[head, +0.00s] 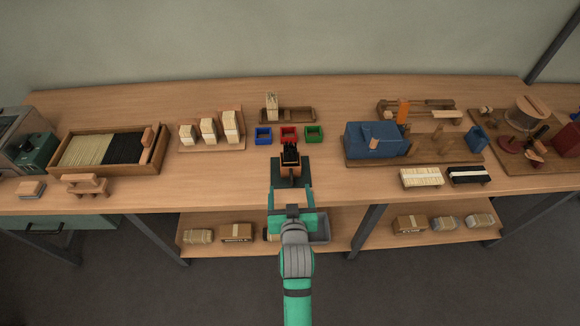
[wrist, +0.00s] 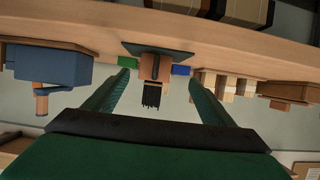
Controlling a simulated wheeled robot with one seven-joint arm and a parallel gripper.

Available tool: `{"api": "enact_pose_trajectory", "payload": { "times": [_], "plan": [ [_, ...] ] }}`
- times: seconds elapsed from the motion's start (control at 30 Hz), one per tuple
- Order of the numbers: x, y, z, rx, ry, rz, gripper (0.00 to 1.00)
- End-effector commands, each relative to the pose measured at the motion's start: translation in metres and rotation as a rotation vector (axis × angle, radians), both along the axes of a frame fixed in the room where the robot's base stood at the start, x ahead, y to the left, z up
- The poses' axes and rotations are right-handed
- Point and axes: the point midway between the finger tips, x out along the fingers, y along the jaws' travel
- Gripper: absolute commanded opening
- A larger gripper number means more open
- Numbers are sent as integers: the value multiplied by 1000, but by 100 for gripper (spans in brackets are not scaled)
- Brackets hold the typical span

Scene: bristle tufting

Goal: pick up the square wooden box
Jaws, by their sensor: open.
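A small square wooden box (head: 290,162), orange-brown with black bristles standing in it, is on a dark plate (head: 279,179) near the bench's front edge. In the wrist view, which is upside down, the box (wrist: 149,66) shows between and beyond my two fingers. My gripper (head: 290,188) is open and empty, in front of the box at the bench edge. The fingers also show spread in the wrist view (wrist: 158,79). I cannot tell whether the fingertips are level with the box's sides; no contact is visible.
Blue (head: 263,135), red (head: 289,134) and green (head: 314,134) bins stand just behind the box. A stepped stand with bristle bundles (head: 209,130) is to the left, a blue machine (head: 374,140) to the right. A lower shelf (head: 345,240) runs beneath the bench.

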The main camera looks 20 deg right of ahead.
Motion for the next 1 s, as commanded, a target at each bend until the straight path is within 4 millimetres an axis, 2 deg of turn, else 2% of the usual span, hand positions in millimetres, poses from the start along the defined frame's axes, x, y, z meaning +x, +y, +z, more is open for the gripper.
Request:
{"api": "enact_pose_trajectory", "payload": {
  "times": [0.1, 0.27, 0.6, 0.83, 1.0],
  "plan": [
    [16, -13, 12, 3, 5, -12, 77],
    [27, -20, 16, 6, 11, -16, 77],
    [66, -31, -2, 6, 12, -16, 77],
    [79, -33, -8, 6, 12, -15, 77],
    [99, -39, -20, 6, 13, -20, 77]
  ]
}}
